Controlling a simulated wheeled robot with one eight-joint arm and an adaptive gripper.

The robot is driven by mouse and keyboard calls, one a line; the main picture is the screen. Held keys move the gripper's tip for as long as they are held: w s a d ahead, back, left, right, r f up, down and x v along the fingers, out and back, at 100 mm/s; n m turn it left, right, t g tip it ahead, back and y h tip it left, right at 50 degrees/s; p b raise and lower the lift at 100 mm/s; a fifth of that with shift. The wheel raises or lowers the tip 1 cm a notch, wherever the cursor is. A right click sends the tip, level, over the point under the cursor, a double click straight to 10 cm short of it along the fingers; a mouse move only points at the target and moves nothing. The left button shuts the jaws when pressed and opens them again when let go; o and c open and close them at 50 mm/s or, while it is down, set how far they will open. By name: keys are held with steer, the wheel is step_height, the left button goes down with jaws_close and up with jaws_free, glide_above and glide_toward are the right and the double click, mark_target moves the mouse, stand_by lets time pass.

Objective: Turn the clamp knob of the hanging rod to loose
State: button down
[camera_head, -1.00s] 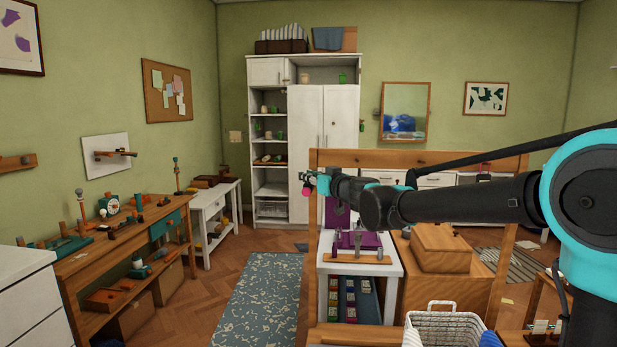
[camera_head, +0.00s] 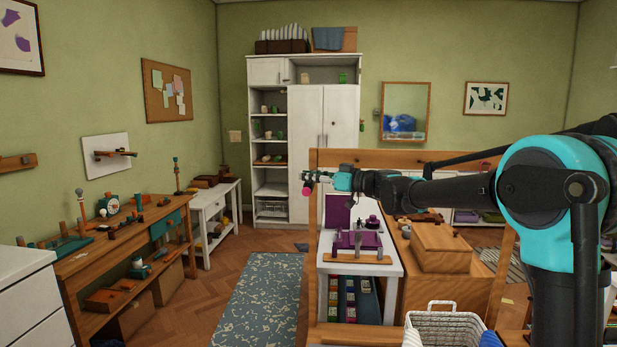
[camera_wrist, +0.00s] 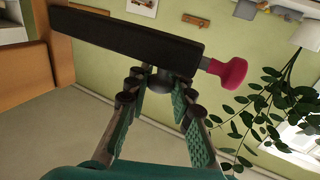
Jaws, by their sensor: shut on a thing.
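The hanging rod (camera_wrist: 125,35) is a dark bar across the top of the wrist view, running from a wooden post at the left. A magenta knob-shaped end (camera_wrist: 228,73) sticks out at its right; it also shows as a small magenta spot in the head view (camera_head: 307,190). A dark round part, seemingly the clamp knob (camera_wrist: 162,80), sits below the bar. My gripper (camera_wrist: 160,86) has its teal-padded fingers on both sides of this part and is shut on it. The bar hides part of the knob. In the head view my gripper is small, beside the wooden frame's left post.
A wooden frame (camera_head: 400,158) stands in front of me. Behind it are a white table (camera_head: 390,268) with purple items and a wooden box (camera_head: 440,246). A white basket (camera_head: 445,322) is at the front. A leafy plant (camera_wrist: 265,115) is close at the right in the wrist view.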

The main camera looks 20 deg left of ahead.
stand_by(0.4)
steer(key=c, duration=1.3)
jaws_free()
steer(key=d, duration=0.4)
steer(key=s+d, duration=0.1)
steer(key=d, duration=0.7)
steer(key=shift+s, duration=0.35)
